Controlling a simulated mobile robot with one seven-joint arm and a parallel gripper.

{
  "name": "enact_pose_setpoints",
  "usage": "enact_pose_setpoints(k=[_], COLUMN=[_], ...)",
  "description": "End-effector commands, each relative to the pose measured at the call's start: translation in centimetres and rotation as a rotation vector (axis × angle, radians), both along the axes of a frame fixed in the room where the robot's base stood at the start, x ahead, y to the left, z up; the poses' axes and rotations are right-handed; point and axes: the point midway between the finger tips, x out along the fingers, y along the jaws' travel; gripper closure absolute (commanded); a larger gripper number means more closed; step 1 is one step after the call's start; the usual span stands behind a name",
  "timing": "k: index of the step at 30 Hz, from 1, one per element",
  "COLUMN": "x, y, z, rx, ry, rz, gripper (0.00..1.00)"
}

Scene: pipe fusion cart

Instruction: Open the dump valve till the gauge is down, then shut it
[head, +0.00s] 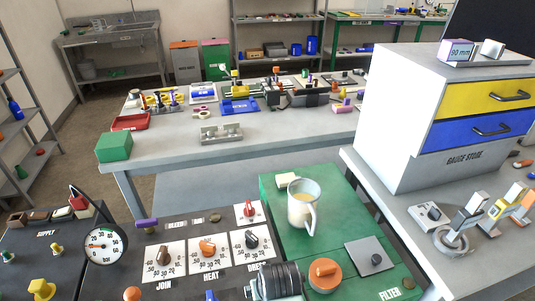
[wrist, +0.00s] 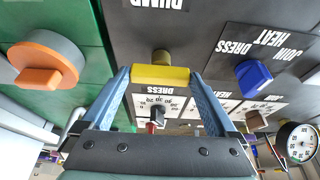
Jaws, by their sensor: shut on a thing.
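The dump valve's yellow handle (wrist: 160,75) lies crosswise in the wrist view, with its brassy stem behind it and the upside-down DUMP label beside it on the dark panel. My gripper (wrist: 161,77) is shut on this handle, one blue finger at each end. In the head view the handle and fingers are hidden behind the dark ribbed end of my arm. The round white gauge (head: 104,245) stands at the left of the panel in the head view, its red needle pointing left. The gauge also shows at the right of the wrist view (wrist: 298,142); its reading is too small to tell.
Beside the handle are a blue knob (wrist: 253,78) and an orange-handled round filter knob (wrist: 45,65). The JOIN, HEAT and DRESS dials (head: 207,248) lie on the panel. A clear jug (head: 302,206) stands on the green top. A drawer cabinet (head: 440,115) stands right.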

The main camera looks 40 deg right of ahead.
Motion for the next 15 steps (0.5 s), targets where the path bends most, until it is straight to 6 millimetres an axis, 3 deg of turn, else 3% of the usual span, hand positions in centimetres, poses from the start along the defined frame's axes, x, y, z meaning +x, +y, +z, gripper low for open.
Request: enact_pose_setpoints(k=[8, 15], x=[0.16, 0.34], y=[0.17, 0.32], z=[0.32, 0.34], rx=[-0.001, -0.002], ry=[0.002, 0.001], rz=[-0.12, -0.324], gripper=[0.62, 0.62])
